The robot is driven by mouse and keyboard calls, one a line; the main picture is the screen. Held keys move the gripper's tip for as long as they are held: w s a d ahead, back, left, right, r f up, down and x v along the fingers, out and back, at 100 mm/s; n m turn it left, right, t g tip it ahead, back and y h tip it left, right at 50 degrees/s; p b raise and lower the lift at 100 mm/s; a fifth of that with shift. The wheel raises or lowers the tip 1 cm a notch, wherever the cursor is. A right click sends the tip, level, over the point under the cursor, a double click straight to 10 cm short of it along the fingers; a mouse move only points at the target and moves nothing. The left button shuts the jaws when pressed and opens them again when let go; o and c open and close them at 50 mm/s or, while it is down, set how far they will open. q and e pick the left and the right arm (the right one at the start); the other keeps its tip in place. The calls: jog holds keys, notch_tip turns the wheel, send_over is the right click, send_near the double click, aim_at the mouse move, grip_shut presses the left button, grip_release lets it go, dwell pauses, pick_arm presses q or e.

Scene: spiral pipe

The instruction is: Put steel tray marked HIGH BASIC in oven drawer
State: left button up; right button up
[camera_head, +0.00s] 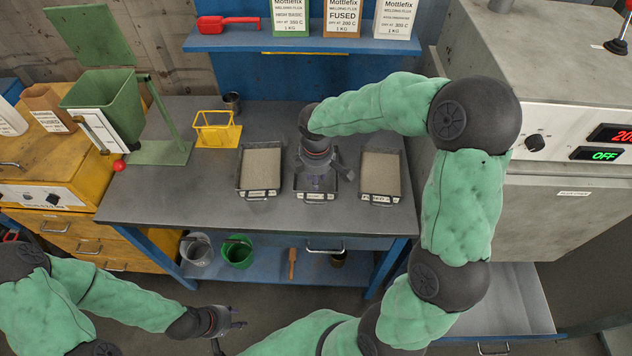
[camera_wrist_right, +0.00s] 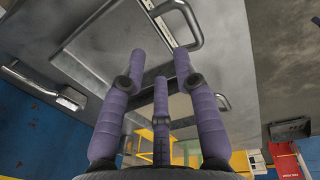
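Three steel trays stand in a row on the grey bench: a left tray (camera_head: 240,186), a middle tray (camera_head: 316,196) and a right tray (camera_head: 398,192). The left and right ones hold pale grains. Their front labels are too small to read surely. My right gripper (camera_head: 316,182) points down over the middle tray and hides much of it. Its purple fingers (camera_wrist_right: 160,85) show in the right wrist view near metal handles; contact is unclear. My left gripper (camera_head: 232,334) is open and empty, low in front of the bench. The grey oven (camera_head: 560,205) stands at right.
A blue shelf (camera_head: 240,42) carries a red scoop (camera_head: 225,22) and flux packs, one reading HIGH BASIC (camera_head: 290,17). A yellow stand (camera_head: 216,130) and green bin (camera_head: 105,100) are left of the trays. Buckets (camera_head: 237,252) stand below the bench. The oven display reads OFF (camera_head: 597,154).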

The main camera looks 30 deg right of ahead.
jog(key=shift+s+a+r+p, duration=0.15)
jog(key=shift+r+p, duration=0.25)
jog(key=shift+r, duration=1.7)
